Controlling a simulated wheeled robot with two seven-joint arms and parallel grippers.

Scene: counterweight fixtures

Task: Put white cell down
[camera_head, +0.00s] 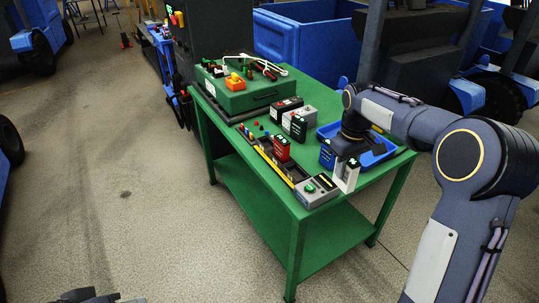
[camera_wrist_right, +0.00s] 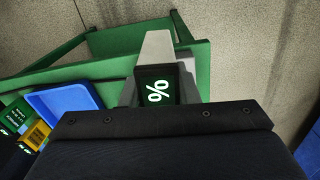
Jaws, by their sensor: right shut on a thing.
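My right gripper (camera_head: 348,150) is shut on the white cell (camera_head: 347,178), which hangs upright below it at the front right edge of the green table. A blue cell (camera_head: 327,155) stands just left of the gripper. A red cell (camera_head: 282,149) stands in the long rack (camera_head: 262,152). A dark piece at the bottom left (camera_head: 90,296) looks like my left gripper; its fingers are not clear.
A blue tray (camera_head: 379,158) lies behind the gripper. A grey tester (camera_head: 316,191) with a green light sits at the table's front corner. More cells (camera_head: 296,126) stand mid-table. A green case (camera_head: 240,97) with tools is at the back of the table (camera_head: 330,222).

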